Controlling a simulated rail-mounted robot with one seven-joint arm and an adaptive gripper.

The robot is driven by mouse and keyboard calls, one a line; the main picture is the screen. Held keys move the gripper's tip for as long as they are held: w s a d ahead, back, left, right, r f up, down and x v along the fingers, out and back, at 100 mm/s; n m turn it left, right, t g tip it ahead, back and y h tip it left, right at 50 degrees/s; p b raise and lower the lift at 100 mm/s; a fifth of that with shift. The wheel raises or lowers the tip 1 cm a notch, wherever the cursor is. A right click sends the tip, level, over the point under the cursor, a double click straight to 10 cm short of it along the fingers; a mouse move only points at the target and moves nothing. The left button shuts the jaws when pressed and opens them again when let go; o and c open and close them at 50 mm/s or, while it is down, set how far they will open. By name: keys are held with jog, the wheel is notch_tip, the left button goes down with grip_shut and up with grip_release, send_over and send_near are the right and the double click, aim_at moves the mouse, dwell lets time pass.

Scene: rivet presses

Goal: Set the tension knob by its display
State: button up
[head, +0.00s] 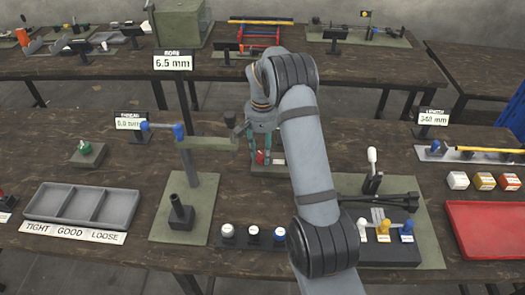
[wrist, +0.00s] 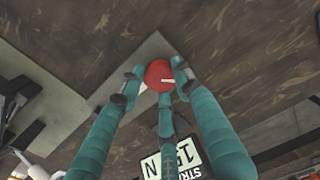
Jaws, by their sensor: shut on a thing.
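The tension knob is a red round knob (wrist: 158,74) with a white mark line, on a grey-green base plate. My gripper (wrist: 160,80) has its teal fingers around the knob and is shut on it. In the head view my gripper (head: 265,152) points down at the middle of the bench, and a bit of the red knob (head: 260,157) shows beside the fingers. The knob's display (wrist: 168,158) appears tilted in the wrist view. It seems to read 15 N, but a finger covers part of it. In the head view I cannot make out this display.
A lever fixture (head: 373,180) is at the right. A grey sorting tray (head: 80,203) and a red tray (head: 490,228) lie on the front bench.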

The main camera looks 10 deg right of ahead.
aim_at(263, 154)
jog(key=shift+n, duration=0.6)
jog(key=o, duration=1.1)
jog(key=shift+o, duration=0.3)
notch_tip(263, 154, up, 12)
